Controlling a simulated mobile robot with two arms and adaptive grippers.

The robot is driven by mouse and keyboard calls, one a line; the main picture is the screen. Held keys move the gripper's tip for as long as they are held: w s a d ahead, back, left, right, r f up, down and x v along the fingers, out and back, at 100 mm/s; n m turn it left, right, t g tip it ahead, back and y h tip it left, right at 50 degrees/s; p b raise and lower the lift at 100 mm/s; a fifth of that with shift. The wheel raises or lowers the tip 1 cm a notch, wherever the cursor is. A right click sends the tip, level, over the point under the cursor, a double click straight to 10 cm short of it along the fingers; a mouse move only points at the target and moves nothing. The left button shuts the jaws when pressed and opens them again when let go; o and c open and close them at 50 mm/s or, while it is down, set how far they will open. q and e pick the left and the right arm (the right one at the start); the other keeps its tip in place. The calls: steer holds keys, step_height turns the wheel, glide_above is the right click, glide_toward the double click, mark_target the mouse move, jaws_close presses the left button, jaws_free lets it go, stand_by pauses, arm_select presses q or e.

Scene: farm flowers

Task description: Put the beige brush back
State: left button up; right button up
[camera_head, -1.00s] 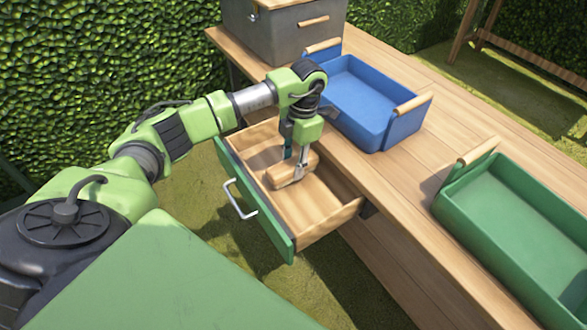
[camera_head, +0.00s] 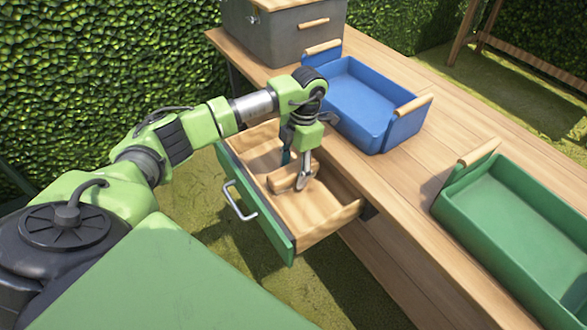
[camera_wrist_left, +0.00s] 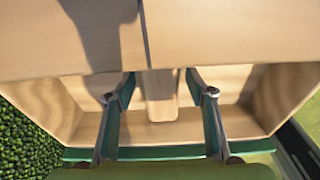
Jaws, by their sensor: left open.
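The beige brush (camera_head: 284,180) lies inside the open drawer (camera_head: 325,212), a wooden drawer with a green front and a metal handle. My left gripper (camera_head: 296,170) points down into the drawer, with its fingers on either side of the brush. In the left wrist view the brush (camera_wrist_left: 161,100) shows as a pale block between the spread fingers of the left gripper (camera_wrist_left: 160,78). The fingers look apart from it. The left gripper is open. The brush's underside is hidden. My right gripper is not in view.
The wooden table (camera_head: 432,178) stands over the drawer. On it are a blue crate (camera_head: 372,128), a green crate (camera_head: 463,212) and a grey box (camera_head: 270,38). The front part of the drawer floor is bare. A hedge (camera_head: 90,80) stands behind at left.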

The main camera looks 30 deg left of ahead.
mark_target(294, 167)
arm_select(q)
steer(key=shift+r, duration=0.1)
steer(key=r, duration=0.2)
steer(key=r+p, duration=0.1)
steer(key=shift+w+r, duration=0.2)
steer(key=shift+w, duration=0.1)
step_height(294, 167, up, 8)
steer(key=w+p, duration=0.1)
steer(key=shift+d+r+p, duration=0.25)
steer(key=shift+d+p, duration=0.05)
steer(key=shift+d, duration=0.05)
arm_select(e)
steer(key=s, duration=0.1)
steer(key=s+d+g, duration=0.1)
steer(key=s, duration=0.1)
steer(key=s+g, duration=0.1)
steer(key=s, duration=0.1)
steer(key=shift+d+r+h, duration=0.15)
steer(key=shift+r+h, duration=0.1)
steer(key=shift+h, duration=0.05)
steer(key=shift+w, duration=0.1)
